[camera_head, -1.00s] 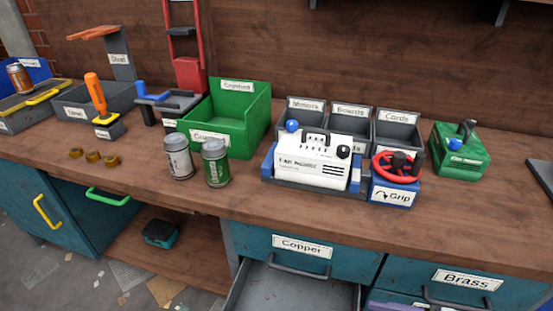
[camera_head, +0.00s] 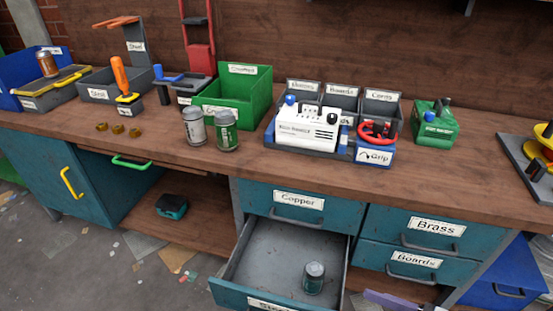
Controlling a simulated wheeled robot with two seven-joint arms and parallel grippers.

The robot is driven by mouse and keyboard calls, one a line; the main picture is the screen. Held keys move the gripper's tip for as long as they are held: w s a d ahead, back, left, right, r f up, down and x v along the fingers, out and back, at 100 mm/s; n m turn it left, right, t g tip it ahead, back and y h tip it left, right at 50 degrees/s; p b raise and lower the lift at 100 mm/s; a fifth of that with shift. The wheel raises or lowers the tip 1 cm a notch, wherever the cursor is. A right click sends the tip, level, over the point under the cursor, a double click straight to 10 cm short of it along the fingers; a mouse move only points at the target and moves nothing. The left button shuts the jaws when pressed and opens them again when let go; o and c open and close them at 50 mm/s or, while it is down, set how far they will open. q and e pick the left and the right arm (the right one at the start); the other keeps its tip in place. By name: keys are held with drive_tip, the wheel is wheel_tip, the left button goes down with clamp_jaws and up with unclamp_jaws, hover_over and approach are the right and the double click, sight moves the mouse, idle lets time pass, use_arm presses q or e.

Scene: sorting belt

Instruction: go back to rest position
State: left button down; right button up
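Neither of my grippers shows in the head view, and no arm can be made out with certainty. The workbench (camera_head: 300,185) stands in front of me. On the bench, a silver can (camera_head: 194,127) and a green can (camera_head: 226,131) stand side by side in front of the green bin (camera_head: 262,90).
A white device (camera_head: 308,137) and a blue Grip box with a red wheel (camera_head: 375,150) sit mid-bench. Several brass nuts (camera_head: 118,129) lie left. A Brass drawer (camera_head: 430,232) and a Boards drawer (camera_head: 415,263) are shut. The open drawer juts out over the floor.

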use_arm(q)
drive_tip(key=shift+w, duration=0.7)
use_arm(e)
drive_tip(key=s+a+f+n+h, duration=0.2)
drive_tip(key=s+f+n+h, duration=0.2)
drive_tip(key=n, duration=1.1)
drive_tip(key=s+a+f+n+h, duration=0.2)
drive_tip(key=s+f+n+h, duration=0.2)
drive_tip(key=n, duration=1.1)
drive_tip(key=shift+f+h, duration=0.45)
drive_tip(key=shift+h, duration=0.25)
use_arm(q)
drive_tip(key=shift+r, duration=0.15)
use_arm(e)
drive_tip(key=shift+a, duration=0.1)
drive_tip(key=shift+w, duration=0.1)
